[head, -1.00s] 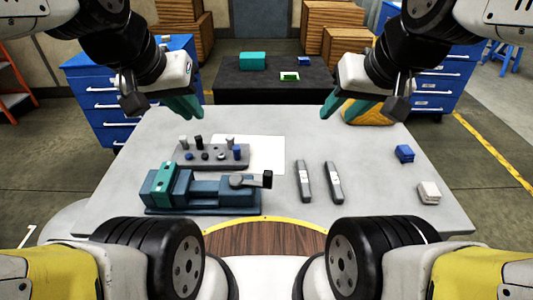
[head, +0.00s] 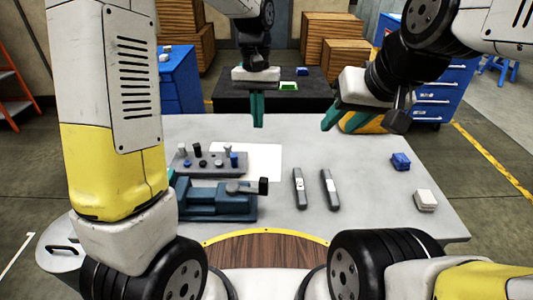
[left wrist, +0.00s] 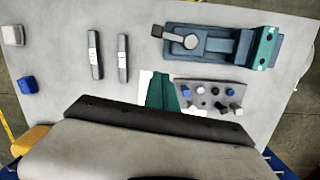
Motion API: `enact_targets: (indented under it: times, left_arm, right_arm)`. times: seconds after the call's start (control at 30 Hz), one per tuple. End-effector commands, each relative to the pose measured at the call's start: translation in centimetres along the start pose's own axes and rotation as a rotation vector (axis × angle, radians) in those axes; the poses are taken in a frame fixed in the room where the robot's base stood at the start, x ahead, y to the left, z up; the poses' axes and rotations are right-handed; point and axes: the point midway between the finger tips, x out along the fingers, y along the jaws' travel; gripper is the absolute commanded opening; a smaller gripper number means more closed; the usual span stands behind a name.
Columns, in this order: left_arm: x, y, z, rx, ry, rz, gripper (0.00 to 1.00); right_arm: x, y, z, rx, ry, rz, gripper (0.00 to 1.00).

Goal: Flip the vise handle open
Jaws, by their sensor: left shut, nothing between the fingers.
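The blue vise (head: 218,206) lies at the front left of the table. It also shows at the top of the left wrist view (left wrist: 218,48), with its teal jaw (left wrist: 264,48). Its grey handle with a black knob (head: 263,186) lies along the vise, the knob past the vise's right end; the handle also shows in the left wrist view (left wrist: 174,36). My left gripper (head: 258,124) is shut and empty, pointing down above the table's back part, apart from the vise. My right gripper (head: 334,122) looks open and empty, further right. My left arm hides the vise's left end.
A grey block with several pegs (head: 212,160) stands behind the vise, beside a white sheet (head: 262,160). Two grey bars (head: 300,188) lie right of the vise. A blue block (head: 401,161) and a white block (head: 425,200) lie at the right.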

Motion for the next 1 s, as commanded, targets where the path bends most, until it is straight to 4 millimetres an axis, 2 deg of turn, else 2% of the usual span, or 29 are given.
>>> enact_targets:
  times: [0.1, 0.3, 0.77, 0.87, 1.0]
  left_arm:
    - [2.0, 1.3, -1.4, 0.007, -0.057, -0.025, 0.0]
    - [3.4, 2.2, -2.4, 0.01, -0.1, -0.045, 0.0]
    - [3.9, 2.3, -2.4, 0.009, -0.105, -0.047, 0.0]
    - [4.9, 2.2, -2.3, 0.009, -0.107, -0.047, 0.0]
    - [7.4, 2.1, -1.9, 0.009, -0.109, -0.048, 0.0]
  right_arm:
    - [0.0, 0.0, 0.0, 0.0, 0.0, 0.0, 0.36]
    - [0.0, 0.0, 0.0, 0.0, 0.0, 0.0, 0.36]
    - [0.0, 0.0, 0.0, 0.0, 0.0, 0.0, 0.36]
    - [0.0, 0.0, 0.0, 0.0, 0.0, 0.0, 0.36]
    - [0.0, 0.0, 0.0, 0.0, 0.0, 0.0, 0.36]
